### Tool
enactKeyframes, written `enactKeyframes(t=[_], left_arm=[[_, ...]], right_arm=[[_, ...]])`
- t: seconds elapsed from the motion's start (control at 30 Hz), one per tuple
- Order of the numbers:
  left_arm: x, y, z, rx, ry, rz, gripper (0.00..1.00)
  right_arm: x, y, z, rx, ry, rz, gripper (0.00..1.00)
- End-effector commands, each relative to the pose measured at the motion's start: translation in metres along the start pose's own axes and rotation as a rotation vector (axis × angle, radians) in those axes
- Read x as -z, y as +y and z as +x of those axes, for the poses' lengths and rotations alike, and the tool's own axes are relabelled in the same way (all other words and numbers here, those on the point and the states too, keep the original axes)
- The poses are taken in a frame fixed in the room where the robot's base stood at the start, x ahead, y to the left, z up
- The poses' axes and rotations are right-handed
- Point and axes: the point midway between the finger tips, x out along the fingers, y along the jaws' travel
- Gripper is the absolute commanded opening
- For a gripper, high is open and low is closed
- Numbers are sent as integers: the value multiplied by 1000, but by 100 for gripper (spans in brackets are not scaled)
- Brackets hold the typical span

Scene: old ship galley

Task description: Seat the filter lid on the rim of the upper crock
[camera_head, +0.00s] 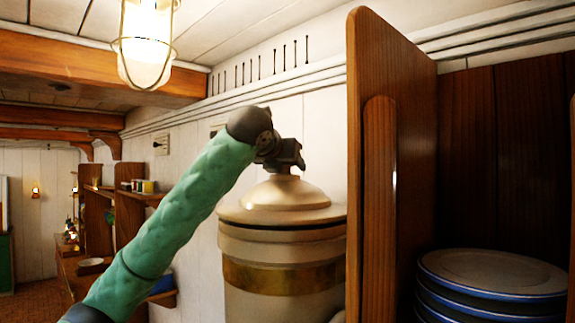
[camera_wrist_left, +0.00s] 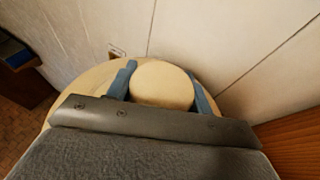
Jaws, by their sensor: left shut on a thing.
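The filter lid (camera_head: 283,195), a cream domed disc with a knob, is level at the top of the upper crock (camera_head: 280,250). The crock is cream with a brass-coloured band. A thin dark line runs between lid and rim, and I cannot tell whether it is a small gap or shadow. My left gripper (camera_head: 287,166) reaches over from the left and is shut on the lid's knob. In the left wrist view, the two fingers of the left gripper (camera_wrist_left: 161,84) hold both sides of the round knob, with the lid (camera_wrist_left: 88,82) spreading below. My right gripper is out of view.
A tall wooden partition (camera_head: 392,75) stands close to the crock's right side. Beyond it, blue-rimmed plates (camera_head: 495,268) are stacked in a rack. A white plank wall (camera_head: 185,190) is behind the crock. A caged lamp (camera_head: 147,45) hangs at upper left.

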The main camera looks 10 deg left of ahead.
Motion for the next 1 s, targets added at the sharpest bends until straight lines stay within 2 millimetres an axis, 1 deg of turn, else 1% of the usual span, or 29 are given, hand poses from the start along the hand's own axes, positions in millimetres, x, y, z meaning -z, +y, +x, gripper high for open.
enactKeyframes(t=[0.5,0.87,0.9,0.97,1.0], left_arm=[[5,1,1,0,-3,-1,0],[8,0,2,0,-2,0,0],[8,0,2,0,-1,0,57],[8,0,3,0,-1,0,69],[8,0,3,0,-1,0,77]], right_arm=[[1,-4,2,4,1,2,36],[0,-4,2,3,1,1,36],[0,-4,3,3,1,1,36],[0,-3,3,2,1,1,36],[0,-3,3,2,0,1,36]])
